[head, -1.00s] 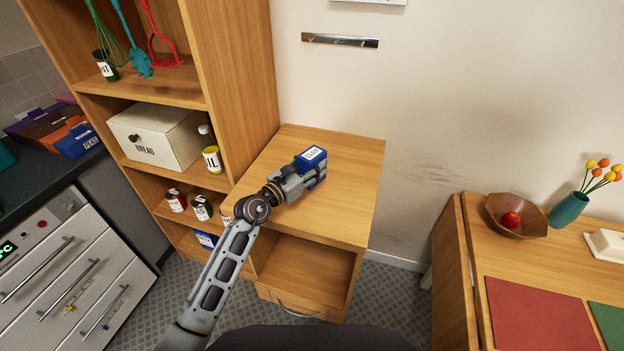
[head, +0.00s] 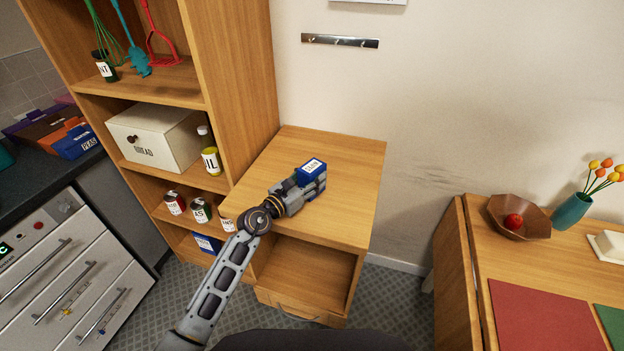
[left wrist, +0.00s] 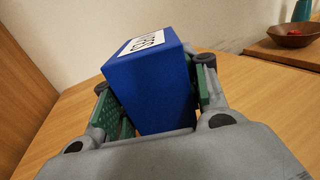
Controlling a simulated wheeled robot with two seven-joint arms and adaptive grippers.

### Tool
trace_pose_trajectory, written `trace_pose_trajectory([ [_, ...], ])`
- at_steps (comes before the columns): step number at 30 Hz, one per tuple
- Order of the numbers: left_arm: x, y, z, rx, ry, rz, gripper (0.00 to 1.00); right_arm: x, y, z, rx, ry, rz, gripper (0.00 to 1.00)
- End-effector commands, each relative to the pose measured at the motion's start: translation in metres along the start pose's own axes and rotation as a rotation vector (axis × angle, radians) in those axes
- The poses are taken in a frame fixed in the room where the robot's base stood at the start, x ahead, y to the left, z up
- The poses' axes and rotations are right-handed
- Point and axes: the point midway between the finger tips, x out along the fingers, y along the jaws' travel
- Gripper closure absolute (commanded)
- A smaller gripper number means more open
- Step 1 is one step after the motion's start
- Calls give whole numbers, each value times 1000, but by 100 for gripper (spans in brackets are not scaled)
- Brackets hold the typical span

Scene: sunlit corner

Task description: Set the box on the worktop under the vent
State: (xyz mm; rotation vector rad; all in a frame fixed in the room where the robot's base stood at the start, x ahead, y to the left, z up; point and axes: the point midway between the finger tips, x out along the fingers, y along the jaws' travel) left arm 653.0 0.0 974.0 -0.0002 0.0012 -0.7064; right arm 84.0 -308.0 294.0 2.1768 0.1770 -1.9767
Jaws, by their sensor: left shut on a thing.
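My left gripper (head: 303,187) is shut on a small blue box (head: 311,169) with a white label on top. The box also shows large between the two fingers in the left wrist view (left wrist: 150,90). The gripper and box are over the wooden worktop (head: 345,160) of the low cabinet. I cannot tell whether the box's underside touches the worktop, as the gripper hides it. A white fitting (head: 370,1), possibly the vent, is cut off at the top edge above the worktop. My right gripper does not show.
A tall wooden shelf (head: 235,80) with a bread bin (head: 155,137) and several cans stands left of the worktop. A metal strip (head: 340,41) is on the wall. A table with a bowl (head: 519,217) and vase (head: 571,211) stands right. The worktop around the box is clear.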

Motion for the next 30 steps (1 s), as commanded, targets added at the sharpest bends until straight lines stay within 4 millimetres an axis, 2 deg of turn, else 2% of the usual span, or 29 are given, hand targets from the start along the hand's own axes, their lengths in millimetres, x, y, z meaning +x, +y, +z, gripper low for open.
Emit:
trace_pose_trajectory([
  [4, 0, 0, 2, 0, -2, 0, 84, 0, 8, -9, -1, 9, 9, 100],
  [11, 0, 0, -1, 1, -1, 0, 84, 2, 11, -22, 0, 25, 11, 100],
  [12, 0, 0, -2, 0, 0, 0, 53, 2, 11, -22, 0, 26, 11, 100],
  [17, 0, 0, -2, 0, 0, 0, 34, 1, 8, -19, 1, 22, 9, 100],
  [30, 0, 0, 0, 0, -1, 0, 34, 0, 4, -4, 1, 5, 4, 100],
])
